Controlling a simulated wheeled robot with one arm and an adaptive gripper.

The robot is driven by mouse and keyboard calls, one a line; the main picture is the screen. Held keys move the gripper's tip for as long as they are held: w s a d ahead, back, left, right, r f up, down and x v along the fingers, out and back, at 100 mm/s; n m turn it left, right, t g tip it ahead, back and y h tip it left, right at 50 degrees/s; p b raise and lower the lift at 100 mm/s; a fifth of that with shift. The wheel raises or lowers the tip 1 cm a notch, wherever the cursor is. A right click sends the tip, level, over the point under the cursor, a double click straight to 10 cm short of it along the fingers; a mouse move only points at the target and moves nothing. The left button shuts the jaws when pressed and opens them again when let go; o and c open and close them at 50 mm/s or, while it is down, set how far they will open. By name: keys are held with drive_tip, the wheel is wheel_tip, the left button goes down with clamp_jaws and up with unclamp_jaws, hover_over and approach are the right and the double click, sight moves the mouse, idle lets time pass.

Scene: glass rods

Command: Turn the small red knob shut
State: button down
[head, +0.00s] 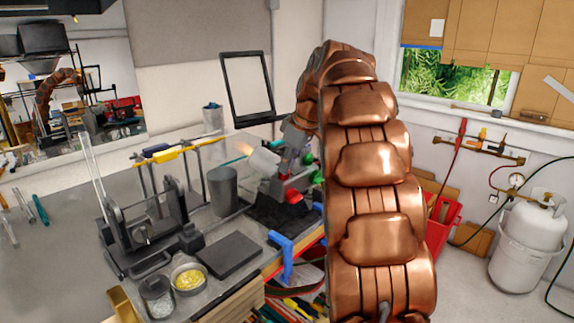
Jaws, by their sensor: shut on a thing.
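The bench torch (264,162) stands at the right end of the bench in the head view, its pale barrel pointing left. An orange flame (243,148) glows at its mouth. A small red knob (293,196) shows low on the torch's right side. Green knobs (308,158) sit to the right, partly behind my arm. My gripper (286,176) reaches down behind the barrel and is shut at the red knob. Its fingertips are small and partly hidden, so the exact contact is hard to see.
A grey canister (223,190) stands just left of the torch. A dark pad (230,255), a bowl of yellow bits (188,277) and a glass jar (157,296) are nearer. A black holder (140,225) stands left. A white gas cylinder (527,240) stands far right.

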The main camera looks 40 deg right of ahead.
drive_tip(key=shift+a+f, duration=0.1)
drive_tip(key=shift+f, duration=0.05)
drive_tip(key=shift+m+b, duration=0.75)
drive_tip(key=shift+m, duration=0.15)
drive_tip(key=shift+m+h+b, duration=0.35)
drive_tip(key=shift+m+h, duration=0.05)
drive_tip(key=shift+m, duration=0.4)
drive_tip(key=m+h, duration=0.1)
drive_tip(key=m, duration=0.5)
drive_tip(key=shift+a, duration=0.15)
drive_tip(key=m+g+h, duration=0.1)
drive_tip(key=m, duration=0.5)
drive_tip(key=shift+w, duration=0.1)
drive_tip(key=m, duration=0.5)
drive_tip(key=shift+a+g+h+b, duration=0.1)
drive_tip(key=shift+g+h+b, duration=0.2)
drive_tip(key=shift+g+h, duration=0.1)
drive_tip(key=shift+r+m, duration=0.2)
drive_tip(key=shift+m, duration=0.1)
drive_tip(key=c, duration=1.2)
unclamp_jaws()
